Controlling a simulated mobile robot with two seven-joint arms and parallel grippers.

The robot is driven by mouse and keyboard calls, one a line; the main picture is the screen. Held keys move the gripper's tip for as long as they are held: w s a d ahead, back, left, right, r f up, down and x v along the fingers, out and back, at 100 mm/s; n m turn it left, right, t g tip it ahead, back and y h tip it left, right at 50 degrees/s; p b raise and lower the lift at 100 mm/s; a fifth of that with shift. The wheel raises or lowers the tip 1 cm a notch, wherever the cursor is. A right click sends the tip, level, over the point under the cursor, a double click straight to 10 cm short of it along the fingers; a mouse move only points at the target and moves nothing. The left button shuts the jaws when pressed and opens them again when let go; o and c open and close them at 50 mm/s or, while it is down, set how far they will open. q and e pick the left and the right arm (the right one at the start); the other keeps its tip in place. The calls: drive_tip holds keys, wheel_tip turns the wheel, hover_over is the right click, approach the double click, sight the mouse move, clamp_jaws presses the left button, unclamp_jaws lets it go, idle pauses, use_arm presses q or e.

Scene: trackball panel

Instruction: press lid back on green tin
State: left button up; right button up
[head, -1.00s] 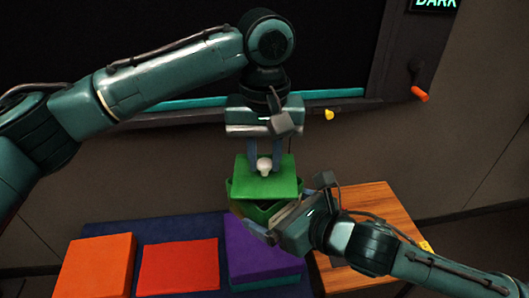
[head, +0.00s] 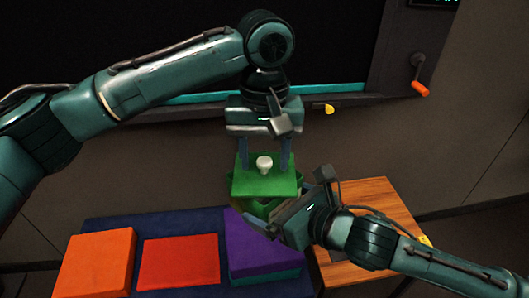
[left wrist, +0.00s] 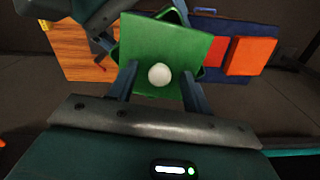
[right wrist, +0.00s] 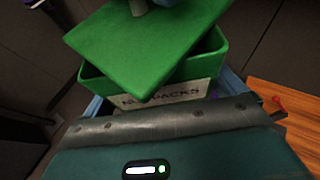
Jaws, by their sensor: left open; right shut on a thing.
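The green lid (head: 265,184) with its white knob (head: 264,163) lies skewed over the green tin (right wrist: 207,66). In the right wrist view the lid (right wrist: 150,45) is turned against the tin, one corner jutting past the labelled wall, with the tin's open inside showing beside it. My left gripper (head: 264,156) is open above the lid, its fingers apart on either side of the knob, which also shows in the left wrist view (left wrist: 159,74). My right gripper (head: 284,208) is shut on the tin from the lower right, a finger at each side.
A wooden top (head: 372,197) is at right. A dark panel with an orange-handled crank (head: 420,88) stands behind.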

use_arm(q)
drive_tip(key=shift+r, duration=0.1)
wheel_tip(320, 180, up, 12)
idle(0.4)
idle(0.4)
